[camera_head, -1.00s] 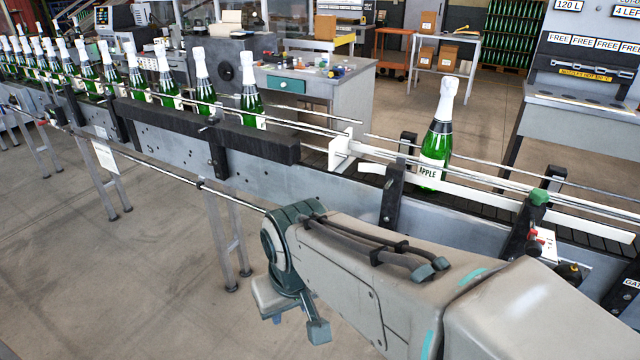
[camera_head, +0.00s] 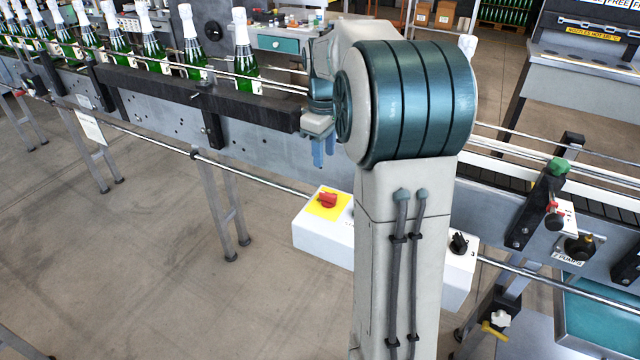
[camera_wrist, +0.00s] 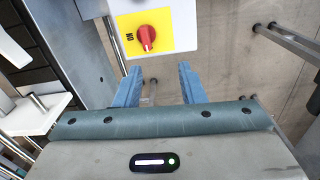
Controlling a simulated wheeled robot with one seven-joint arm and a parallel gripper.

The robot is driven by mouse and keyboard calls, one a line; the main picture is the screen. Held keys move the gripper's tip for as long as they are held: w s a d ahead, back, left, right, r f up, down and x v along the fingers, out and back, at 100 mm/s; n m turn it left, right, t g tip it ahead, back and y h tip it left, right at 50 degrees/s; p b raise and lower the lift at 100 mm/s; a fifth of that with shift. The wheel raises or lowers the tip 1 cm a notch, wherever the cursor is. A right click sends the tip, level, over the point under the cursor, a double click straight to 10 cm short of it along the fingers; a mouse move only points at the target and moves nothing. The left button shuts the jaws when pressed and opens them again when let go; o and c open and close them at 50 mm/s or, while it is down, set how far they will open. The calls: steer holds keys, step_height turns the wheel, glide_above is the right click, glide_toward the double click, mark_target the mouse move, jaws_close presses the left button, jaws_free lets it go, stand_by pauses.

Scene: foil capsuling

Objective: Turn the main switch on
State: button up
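The main switch (camera_head: 327,200) is a red rotary knob on a yellow plate, on top of a white control box (camera_head: 312,236) below the conveyor. In the wrist view the red knob (camera_wrist: 146,37) is at the top centre, with the word "ON" beside it on the left. My gripper (camera_head: 318,152) is above the box, beside the conveyor's side, pointing down. In the wrist view its two blue fingers (camera_wrist: 160,85) are apart with nothing between them. The knob lies beyond the fingertips, not touched. My arm hides part of the box.
The conveyor (camera_head: 255,145) runs along behind the box, with a guide rod in front of it. Several green bottles (camera_head: 243,55) stand on it at the left. A black knob (camera_head: 459,243) is on the box's right end. Open floor (camera_head: 130,260) lies at left.

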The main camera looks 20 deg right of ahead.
mark_target(329, 194)
steer(key=shift+n, duration=0.5)
steer(key=f, duration=0.5)
steer(key=w+d+f, duration=0.1)
steer(key=f, duration=0.3)
steer(key=w+d+f, duration=0.1)
steer(key=f, duration=0.4)
steer(key=shift+d+f, duration=0.25)
steer(key=shift+f, duration=0.1)
jaws_close()
